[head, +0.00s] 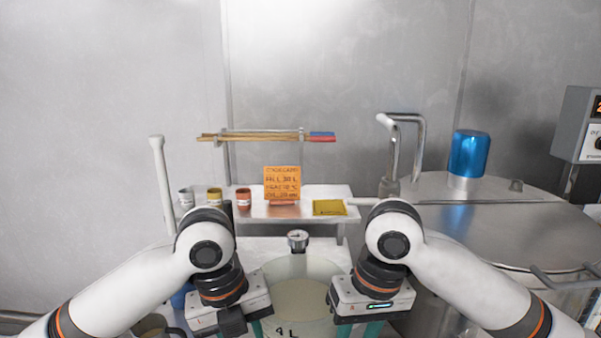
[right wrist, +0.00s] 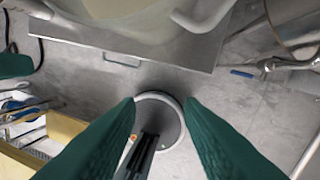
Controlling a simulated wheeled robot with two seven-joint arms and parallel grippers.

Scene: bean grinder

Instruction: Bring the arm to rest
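My right gripper (head: 359,329) hangs low in the head view, right of a large pale container (head: 305,292) marked 4 L. In the right wrist view its green fingers (right wrist: 160,106) are spread apart with nothing between them; a round grey disc and dark post lie beyond on the floor side. My left gripper (head: 237,326) hangs left of the container. One teal fingertip of it shows at the bottom edge; the rest is hidden or cut off, so its opening is unclear. Both arms are bent with the wrists pointing down.
A white shelf (head: 340,191) behind the container holds small cups (head: 214,196), an orange card (head: 282,184) and a yellow pad (head: 329,207). Sticks (head: 255,137) lie on a rack above. A steel vessel (head: 500,220) with a blue-topped cylinder (head: 468,154) stands at right.

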